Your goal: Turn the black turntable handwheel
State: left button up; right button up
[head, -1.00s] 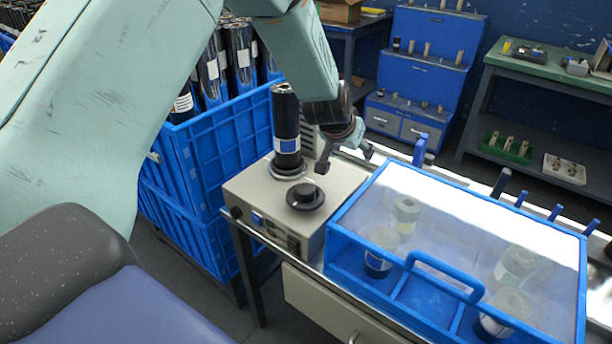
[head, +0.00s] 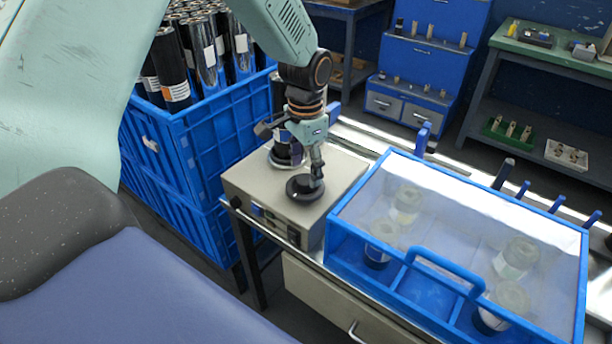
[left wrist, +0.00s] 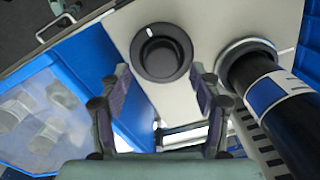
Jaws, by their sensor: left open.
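The black turntable handwheel (head: 304,189) is a round knob on top of the beige machine box (head: 262,198). I cannot tell whether a finger touches the wheel. My right gripper is not in view.
A black roll (left wrist: 285,105) stands on a turntable beside the handwheel. A blue clear-lidded case (head: 455,235) stands just to the right. A blue crate of black rolls (head: 200,140) stands to the left. The tabletop behind the case is narrow.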

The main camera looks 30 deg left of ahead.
aim_at(305, 179)
pick_arm(q)
notch_tip(305, 179, down, 2)
jog(key=shift+s+f, duration=0.1)
jog(key=shift+w+a+f, duration=0.15)
jog(key=shift+w+f, duration=0.1)
jog(key=shift+f, duration=0.3)
jog(key=shift+s+r, duration=0.15)
jog(key=shift+c, duration=0.9)
jog(key=c, duration=1)
jog(key=shift+o, duration=0.2)
